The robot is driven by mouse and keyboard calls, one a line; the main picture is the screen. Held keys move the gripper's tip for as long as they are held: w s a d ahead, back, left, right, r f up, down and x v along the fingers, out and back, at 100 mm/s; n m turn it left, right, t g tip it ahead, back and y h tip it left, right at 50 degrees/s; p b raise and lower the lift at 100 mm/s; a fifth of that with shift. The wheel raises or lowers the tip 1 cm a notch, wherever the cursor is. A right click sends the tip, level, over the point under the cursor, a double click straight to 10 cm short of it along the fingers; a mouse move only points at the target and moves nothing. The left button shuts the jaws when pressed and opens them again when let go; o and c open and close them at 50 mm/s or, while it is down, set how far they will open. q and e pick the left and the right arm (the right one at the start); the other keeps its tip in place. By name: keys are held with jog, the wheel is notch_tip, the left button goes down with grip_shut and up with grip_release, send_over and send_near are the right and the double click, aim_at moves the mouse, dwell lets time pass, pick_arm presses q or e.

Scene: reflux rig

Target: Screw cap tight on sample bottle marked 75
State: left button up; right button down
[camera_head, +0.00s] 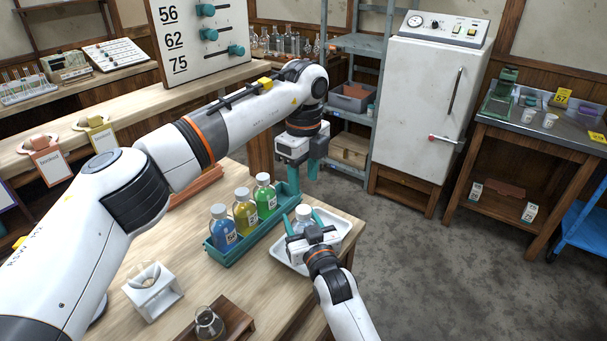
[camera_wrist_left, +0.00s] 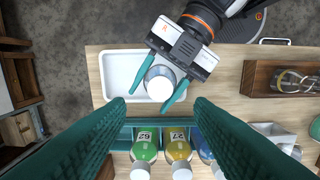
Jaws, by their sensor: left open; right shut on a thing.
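A sample bottle with a white cap (camera_head: 303,212) stands at the white tray, and its cap also shows in the left wrist view (camera_wrist_left: 160,90). My right gripper (camera_head: 304,223) is shut around this bottle from the near side. Its label is hidden, so I cannot read its number. My left gripper (camera_head: 306,172) is open and empty, pointing down above the table. In the left wrist view the capped bottle appears between and beyond its fingers.
The white tray (camera_head: 343,221) lies near the table's right edge, beside the rack. A white stand (camera_head: 152,292) and a wooden block with a flask (camera_head: 210,324) are in front. A board (camera_head: 207,60) reads 56, 62, 75. A refrigerator (camera_head: 427,105) stands behind.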

aim_at(303, 209)
dwell(0.3)
pick_arm(q)
jog(key=shift+f, duration=4)
